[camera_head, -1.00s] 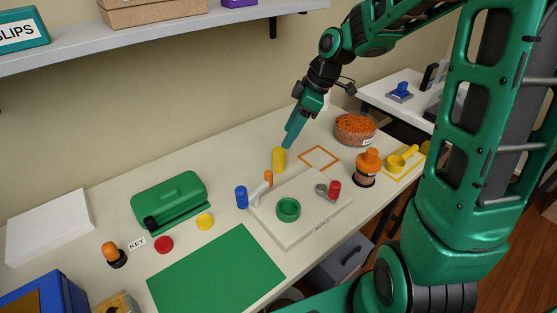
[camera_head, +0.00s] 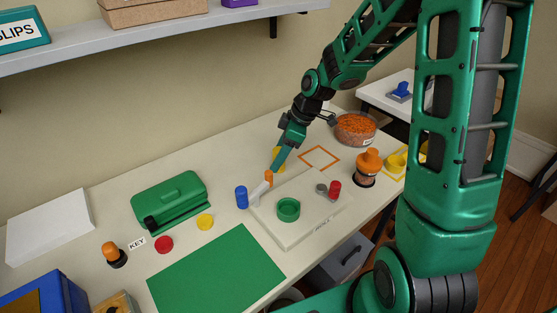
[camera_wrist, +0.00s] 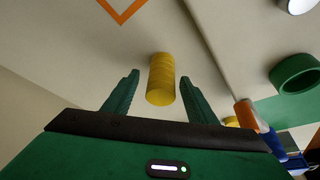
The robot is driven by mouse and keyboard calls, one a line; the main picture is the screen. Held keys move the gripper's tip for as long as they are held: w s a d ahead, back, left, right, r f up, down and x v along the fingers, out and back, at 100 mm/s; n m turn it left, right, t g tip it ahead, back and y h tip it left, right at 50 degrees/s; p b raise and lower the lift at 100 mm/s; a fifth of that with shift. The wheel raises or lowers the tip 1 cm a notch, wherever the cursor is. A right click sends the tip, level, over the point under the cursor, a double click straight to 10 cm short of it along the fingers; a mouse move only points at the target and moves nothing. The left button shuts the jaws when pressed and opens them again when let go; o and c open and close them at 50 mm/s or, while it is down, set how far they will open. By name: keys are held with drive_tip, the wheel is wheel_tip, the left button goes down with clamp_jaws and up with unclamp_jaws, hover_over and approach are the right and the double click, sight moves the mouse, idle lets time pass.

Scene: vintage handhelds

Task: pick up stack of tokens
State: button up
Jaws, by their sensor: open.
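The stack of tokens is a yellow ribbed cylinder (camera_wrist: 161,80). In the wrist view it lies ahead of my gripper (camera_wrist: 157,90), in the gap between the two green fingers, with clear space on both sides. In the head view the stack (camera_head: 280,153) stands on the table behind the white board and is partly hidden by my gripper (camera_head: 276,168). My gripper is open and empty, pointing down at the stack. I cannot tell the exact distance between the fingertips and the stack.
A white board (camera_head: 302,233) with a green ring (camera_head: 288,209) and a red-topped part (camera_head: 334,189) lies in front. A blue cylinder (camera_head: 241,197) and an orange-handled tool (camera_head: 268,178) stand near. An orange square outline (camera_head: 319,157) is to the right, a bowl (camera_head: 355,127) beyond it.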

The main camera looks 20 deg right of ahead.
drive_tip(key=shift+c, duration=0.7)
drive_tip(key=c, duration=1.1)
drive_tip(key=shift+r, duration=0.1)
drive_tip(key=shift+r, duration=0.5)
drive_tip(key=r, duration=0.2)
drive_tip(key=a+r, duration=0.1)
drive_tip(key=shift+r, duration=0.35)
drive_tip(key=a+r, duration=0.2)
drive_tip(key=a, duration=0.1)
drive_tip(key=a+r, duration=0.2)
drive_tip(key=a, duration=0.2)
drive_tip(key=s+a+r, duration=0.1)
drive_tip(key=a+r, duration=0.1)
drive_tip(key=a, duration=0.1)
drive_tip(key=shift+a+r, duration=0.1)
drive_tip(key=shift+a, duration=0.2)
